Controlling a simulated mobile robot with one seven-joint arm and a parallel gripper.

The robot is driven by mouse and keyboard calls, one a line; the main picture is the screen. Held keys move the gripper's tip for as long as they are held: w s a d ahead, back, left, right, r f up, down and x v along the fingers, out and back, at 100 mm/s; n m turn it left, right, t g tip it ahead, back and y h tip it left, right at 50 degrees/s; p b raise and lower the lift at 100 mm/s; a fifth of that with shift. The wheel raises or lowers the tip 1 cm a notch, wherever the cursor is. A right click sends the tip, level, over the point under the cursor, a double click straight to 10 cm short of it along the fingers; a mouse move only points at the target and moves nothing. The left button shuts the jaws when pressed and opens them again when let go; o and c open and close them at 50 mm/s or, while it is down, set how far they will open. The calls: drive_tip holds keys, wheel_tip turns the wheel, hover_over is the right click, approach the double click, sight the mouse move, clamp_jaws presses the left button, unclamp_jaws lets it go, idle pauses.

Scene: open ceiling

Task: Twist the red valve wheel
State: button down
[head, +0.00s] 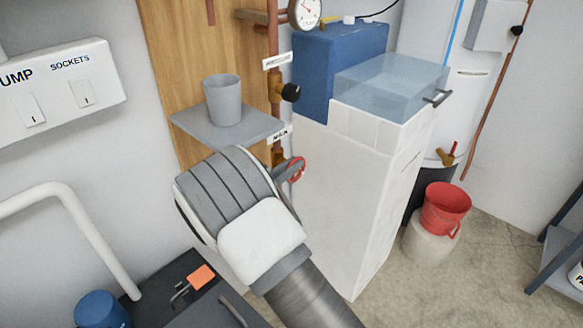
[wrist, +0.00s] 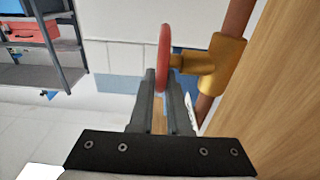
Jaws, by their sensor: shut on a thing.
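The red valve wheel (wrist: 164,48) shows edge-on in the wrist view, upright on a brass valve body (wrist: 222,66) on a copper pipe. My gripper (wrist: 160,82) is shut on the wheel's near rim, with one dark finger on each side of it. In the head view, part of the red wheel (head: 297,169) shows just past the end of my arm, low on the copper pipe. My gripper (head: 285,169) is mostly hidden there behind my wrist.
A grey shelf (head: 185,124) with a grey cup (head: 222,100) juts out just above my wrist. A white cabinet (head: 345,200) stands close on the right. The wooden panel (wrist: 285,90) runs close beside the pipe. A red bucket (head: 445,208) stands farther right.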

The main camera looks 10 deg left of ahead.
drive_tip(key=t+b, duration=0.1)
drive_tip(key=f+t+h+b, duration=0.1)
drive_tip(key=b, duration=0.1)
drive_tip(key=shift+s+a+f+t, duration=0.1)
drive_tip(key=shift+s+a+t, duration=0.05)
drive_tip(key=shift+s+t, duration=0.2)
drive_tip(key=shift+f+t+h, duration=0.1)
drive_tip(key=shift+t+h, duration=0.7)
drive_tip(key=shift+t, duration=0.35)
drive_tip(key=shift+s+a+f+t+h, duration=0.15)
drive_tip(key=shift+t+h, duration=0.2)
drive_tip(key=shift+t, duration=0.3)
drive_tip(key=shift+f+t+h, duration=0.1)
drive_tip(key=shift+t+h, duration=0.25)
drive_tip(key=shift+t, duration=0.3)
drive_tip(key=c, duration=1.2)
unclamp_jaws()
drive_tip(key=shift+o, duration=0.2)
